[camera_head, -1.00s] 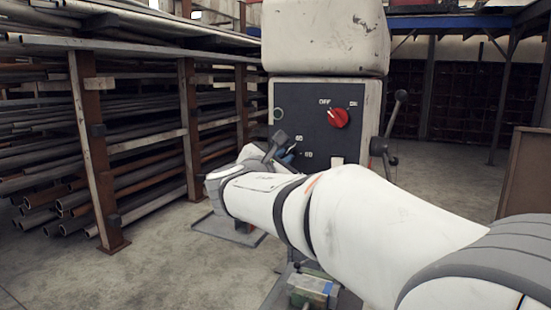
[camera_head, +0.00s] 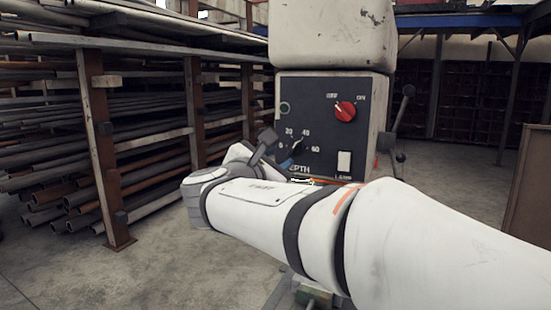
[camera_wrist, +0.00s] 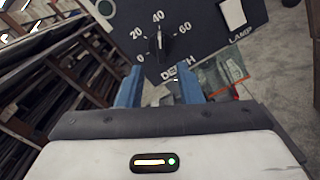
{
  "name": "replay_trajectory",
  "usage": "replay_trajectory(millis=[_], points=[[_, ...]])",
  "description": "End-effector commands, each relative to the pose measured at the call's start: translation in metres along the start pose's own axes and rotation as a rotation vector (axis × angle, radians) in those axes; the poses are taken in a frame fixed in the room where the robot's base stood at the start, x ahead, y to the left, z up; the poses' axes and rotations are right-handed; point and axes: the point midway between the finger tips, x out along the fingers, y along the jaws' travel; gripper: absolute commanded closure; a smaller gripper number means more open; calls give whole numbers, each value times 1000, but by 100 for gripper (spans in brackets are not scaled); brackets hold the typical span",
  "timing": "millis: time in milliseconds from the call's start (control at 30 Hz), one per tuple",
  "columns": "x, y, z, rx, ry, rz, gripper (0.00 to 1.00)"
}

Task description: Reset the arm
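My white arm reaches across the head view from the lower right. My gripper (camera_wrist: 160,78) has two blue fingers, set apart with nothing visible between them, so it is open. In the head view it is mostly hidden behind my wrist, with a bit of blue showing near the panel. The fingers point toward the dark control panel (camera_head: 322,112) of a machine. The panel has a depth dial (camera_wrist: 160,45), which also shows in the head view (camera_head: 297,141). It also has a red switch knob (camera_head: 346,111) and a white lamp switch (camera_wrist: 233,14). I cannot tell the gap to the panel.
A rack of long pipes (camera_head: 60,150) with rusty posts (camera_head: 103,150) stands at the left. A lever (camera_head: 403,105) sticks out at the machine's right side. A brown board (camera_head: 530,190) stands at the far right. Open concrete floor (camera_head: 150,270) lies at the lower left.

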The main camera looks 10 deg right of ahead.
Motion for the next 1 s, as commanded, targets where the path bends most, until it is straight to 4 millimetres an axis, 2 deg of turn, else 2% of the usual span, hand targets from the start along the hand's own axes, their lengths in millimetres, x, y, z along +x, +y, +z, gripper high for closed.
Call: replay_trajectory(millis=[167,567,667,767,800,900,1000], points=[[-12,0,0,1,0,1,67],[-12,-3,-1,5,4,-6,67],[-6,-41,-15,100,77,-112,67],[-6,-95,-37,262,173,-278,67],[-9,-118,-47,340,210,-355,67],[-24,-172,-73,545,282,-556,67],[-47,-217,-99,763,326,-762,67]])
